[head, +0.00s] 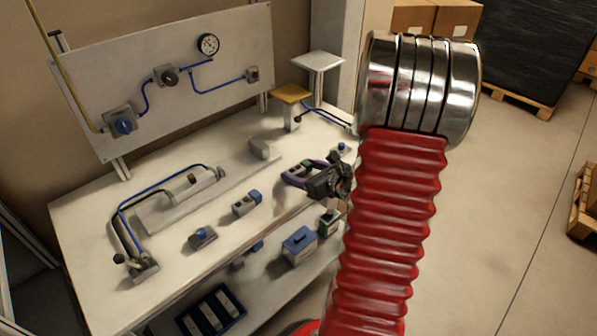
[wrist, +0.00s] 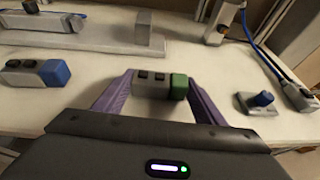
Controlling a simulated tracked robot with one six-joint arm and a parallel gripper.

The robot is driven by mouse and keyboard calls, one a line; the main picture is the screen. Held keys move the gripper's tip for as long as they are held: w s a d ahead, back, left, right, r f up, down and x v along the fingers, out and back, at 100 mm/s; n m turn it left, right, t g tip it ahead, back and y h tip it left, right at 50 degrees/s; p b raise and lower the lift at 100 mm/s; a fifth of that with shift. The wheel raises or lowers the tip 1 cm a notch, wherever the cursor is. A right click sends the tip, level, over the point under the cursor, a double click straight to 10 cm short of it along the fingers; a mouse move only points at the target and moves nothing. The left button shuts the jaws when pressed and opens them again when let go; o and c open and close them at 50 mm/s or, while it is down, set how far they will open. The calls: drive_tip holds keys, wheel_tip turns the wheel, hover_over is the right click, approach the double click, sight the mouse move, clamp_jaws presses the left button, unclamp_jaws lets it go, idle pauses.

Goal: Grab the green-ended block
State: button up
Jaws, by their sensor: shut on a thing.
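The green-ended block (wrist: 150,86) is grey with dark buttons on top and a green end at its right in the wrist view. My gripper (wrist: 160,80) has its purple fingers on the block's two ends, one on the grey end and one on the green end, and is shut on it. In the head view my gripper (head: 304,172) is at the right part of the bench, and the green-ended block (head: 307,164) shows only partly between the fingers. I cannot tell whether the block touches the bench top.
A blue-ended block (head: 246,203) lies left of my gripper on the bench (head: 180,265); it also shows in the wrist view (wrist: 38,74). A blue-knobbed part (wrist: 260,101) sits to the right. A grey rail (head: 165,212) lies behind. A lower shelf holds a blue-topped box (head: 299,246).

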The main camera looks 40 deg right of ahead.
sight(301, 169)
drive_tip(key=c, duration=0.5)
drive_tip(key=shift+r, duration=0.1)
drive_tip(key=shift+r, duration=4.95)
